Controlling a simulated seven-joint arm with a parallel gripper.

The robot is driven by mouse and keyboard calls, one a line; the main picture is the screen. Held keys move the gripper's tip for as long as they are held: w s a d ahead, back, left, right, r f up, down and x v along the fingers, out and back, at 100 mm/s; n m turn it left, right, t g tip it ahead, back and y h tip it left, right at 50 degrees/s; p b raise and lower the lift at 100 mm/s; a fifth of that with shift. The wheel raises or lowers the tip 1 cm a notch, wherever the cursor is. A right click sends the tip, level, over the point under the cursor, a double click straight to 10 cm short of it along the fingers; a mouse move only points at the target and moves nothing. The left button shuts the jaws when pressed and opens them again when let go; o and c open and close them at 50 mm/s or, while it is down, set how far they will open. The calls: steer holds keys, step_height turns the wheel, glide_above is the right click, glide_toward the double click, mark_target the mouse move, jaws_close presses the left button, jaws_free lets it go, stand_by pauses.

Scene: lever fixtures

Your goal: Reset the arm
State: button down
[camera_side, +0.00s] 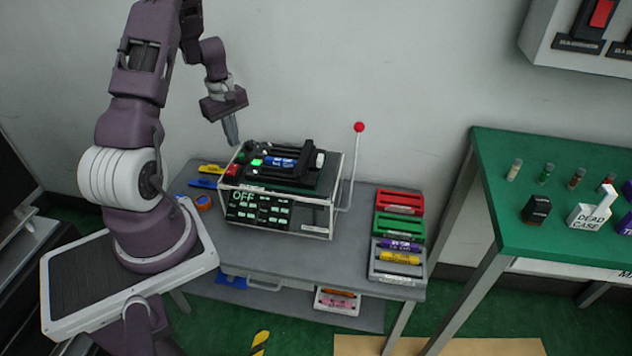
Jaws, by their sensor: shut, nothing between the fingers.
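My gripper (231,135) points down above the left back part of a caged device on the grey table. It is shut and holds nothing. The device (285,168) has a black top with a blue cylinder (281,162) lying in it and a small lit green patch. Its dark front panel (259,210) reads "OFF" beside rows of green marks. A lever with a red knob (359,127) stands upright at the device's right side. My gripper is well left of the lever, and I cannot tell whether its tip touches the device.
Red (399,201), green (399,226) and grey (397,261) racks stand on the table's right side. A green table (530,170) stands further right. The grey table's (300,263) front middle is clear.

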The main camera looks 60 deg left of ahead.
steer(key=w+d+r+m+t, duration=0.1)
steer(key=w+d+r+m, duration=0.15)
steer(key=d+r, duration=0.3)
steer(key=w+d+r+m+t, duration=0.1)
steer(key=w+d+r+m, duration=0.1)
steer(key=w+d+r, duration=0.3)
steer(key=s+d+r+m+t, duration=0.15)
steer(key=d+r+m, duration=0.45)
steer(key=d+r, duration=0.65)
steer(key=s+d+r+m+t, duration=0.1)
steer(key=s+d+r+m, duration=0.2)
steer(key=s+d+m, duration=0.6)
steer(key=s+d, duration=0.5)
steer(key=s, duration=0.2)
steer(key=shift+d+r+t, duration=0.15)
steer(key=shift+d+t, duration=0.05)
steer(key=shift+t, duration=0.15)
steer(key=shift+m, duration=0.25)
